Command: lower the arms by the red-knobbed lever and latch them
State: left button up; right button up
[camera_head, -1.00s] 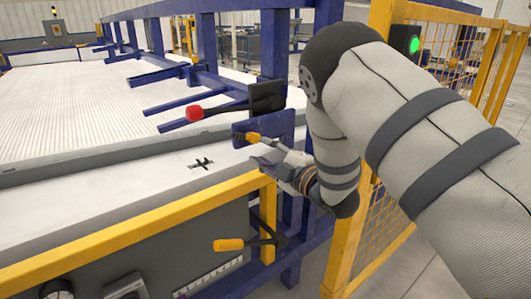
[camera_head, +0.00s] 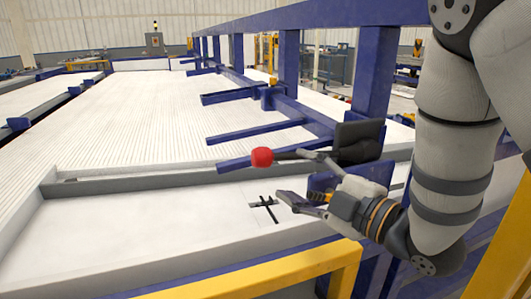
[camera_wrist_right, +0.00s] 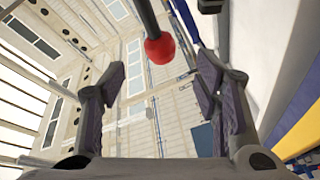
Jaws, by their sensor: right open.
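The lever's red knob (camera_head: 262,157) sits on a dark rod that runs right to a black plate (camera_head: 358,142). It also shows in the right wrist view (camera_wrist_right: 160,47), beyond and between the fingertips. My right gripper (camera_head: 304,178) is open and empty, just right of the knob, one finger overlapping the rod in the picture; I cannot tell whether they touch. The blue arms (camera_head: 245,132) reach left from the frame over the white bed. A latch is not clearly visible. My left gripper is out of view.
A blue post (camera_head: 368,85) and long beam stand behind the lever. A grey rail (camera_head: 130,182) edges the bed. A yellow bar (camera_head: 290,268) runs along the front. The white ledge left of my gripper is clear apart from a black cross mark (camera_head: 265,206).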

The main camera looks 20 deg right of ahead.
aim_at(269, 161)
jog(key=x, duration=1)
jog(key=shift+a, duration=0.15)
jog(key=shift+r, duration=0.1)
grip_shut()
